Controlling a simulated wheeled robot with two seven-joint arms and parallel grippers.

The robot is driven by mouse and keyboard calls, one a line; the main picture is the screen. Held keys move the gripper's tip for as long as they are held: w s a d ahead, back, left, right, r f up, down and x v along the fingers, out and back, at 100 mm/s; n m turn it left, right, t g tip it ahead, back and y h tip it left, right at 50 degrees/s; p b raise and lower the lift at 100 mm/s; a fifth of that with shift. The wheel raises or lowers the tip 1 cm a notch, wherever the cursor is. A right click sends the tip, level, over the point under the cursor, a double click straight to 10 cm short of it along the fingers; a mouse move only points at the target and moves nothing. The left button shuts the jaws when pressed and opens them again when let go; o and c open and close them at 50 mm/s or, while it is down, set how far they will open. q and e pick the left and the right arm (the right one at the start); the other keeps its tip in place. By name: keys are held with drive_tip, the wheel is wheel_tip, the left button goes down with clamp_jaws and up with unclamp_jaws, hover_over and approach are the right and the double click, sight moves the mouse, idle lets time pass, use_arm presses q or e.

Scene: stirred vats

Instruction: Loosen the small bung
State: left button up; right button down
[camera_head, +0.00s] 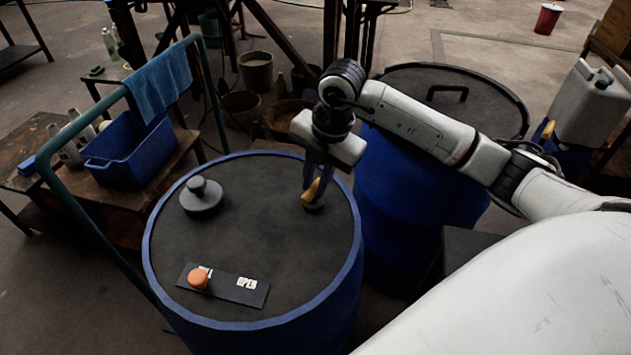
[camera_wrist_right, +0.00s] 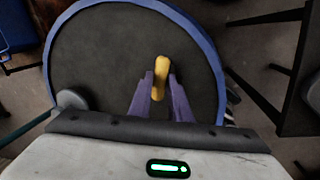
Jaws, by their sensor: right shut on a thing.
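The small bung (camera_head: 311,192) sits on the right part of the black lid of the near blue drum, with a yellow handle on top. In the right wrist view the yellow handle (camera_wrist_right: 160,76) stands between the fingertips. My right gripper (camera_head: 318,181) is above the lid, shut on the yellow handle; it also shows in the right wrist view (camera_wrist_right: 160,90). The bung's base is partly hidden by the fingers. A larger grey bung with a knob (camera_head: 201,196) sits at the lid's left. My left gripper is not in view.
A dark plate with an orange knob (camera_head: 198,278) and an "OPEN" label lies at the lid's front. A second blue drum (camera_head: 400,185) with a handled lid stands behind right. A green rail (camera_head: 100,248) with a blue towel runs along the left. The lid's middle is clear.

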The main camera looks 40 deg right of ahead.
drive_tip(key=shift+d+n, duration=0.1)
drive_tip(key=shift+n, duration=1)
drive_tip(key=shift+n+y+b, duration=0.3)
drive_tip(key=shift+n+b, duration=0.05)
drive_tip(key=shift+n, duration=0.55)
drive_tip(key=c, duration=1.6)
unclamp_jaws()
drive_tip(key=shift+c, duration=0.2)
drive_tip(key=v, duration=1)
drive_tip(key=shift+w+r, duration=0.15)
drive_tip(key=shift+r, duration=0.05)
drive_tip(key=shift+f, duration=0.1)
